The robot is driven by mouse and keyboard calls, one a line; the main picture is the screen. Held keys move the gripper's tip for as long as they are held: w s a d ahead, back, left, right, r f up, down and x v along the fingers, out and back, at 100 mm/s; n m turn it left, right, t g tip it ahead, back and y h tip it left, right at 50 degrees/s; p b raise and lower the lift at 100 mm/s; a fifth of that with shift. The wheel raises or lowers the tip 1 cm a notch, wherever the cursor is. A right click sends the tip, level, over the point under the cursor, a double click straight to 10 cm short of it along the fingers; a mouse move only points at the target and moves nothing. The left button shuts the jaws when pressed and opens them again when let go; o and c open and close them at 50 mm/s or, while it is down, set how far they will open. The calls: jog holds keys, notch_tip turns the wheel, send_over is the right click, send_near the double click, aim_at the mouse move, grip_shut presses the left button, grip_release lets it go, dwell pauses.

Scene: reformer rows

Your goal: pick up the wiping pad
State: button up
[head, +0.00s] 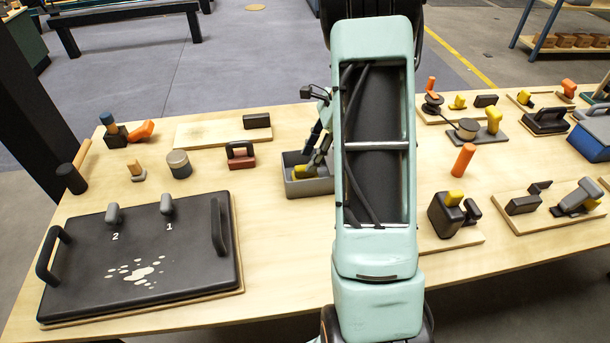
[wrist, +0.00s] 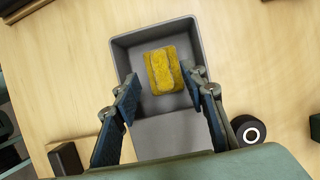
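The wiping pad (wrist: 162,71) is a yellow, rough-surfaced block lying in a grey open tray (wrist: 120,62). In the head view only a bit of the pad (head: 301,172) shows inside the tray (head: 310,187), partly hidden by my gripper. My gripper (wrist: 161,80) is open, its two blue-padded fingers apart on the left and right of the pad in the wrist view. Nothing is held between them. In the head view my gripper (head: 318,155) is over the tray; whether the fingers touch the pad cannot be told.
A dark red block with a black handle (head: 241,155) stands left of the tray. A round tan-topped container (head: 178,164) stands further left. A large black board with handles (head: 140,250) fills the front left. Bare wood lies between board and tray.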

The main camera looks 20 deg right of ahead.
aim_at(305, 166)
jog(key=x, duration=0.4)
jog(key=shift+w+a+f, duration=0.15)
jog(key=shift+f, duration=0.2)
grip_shut()
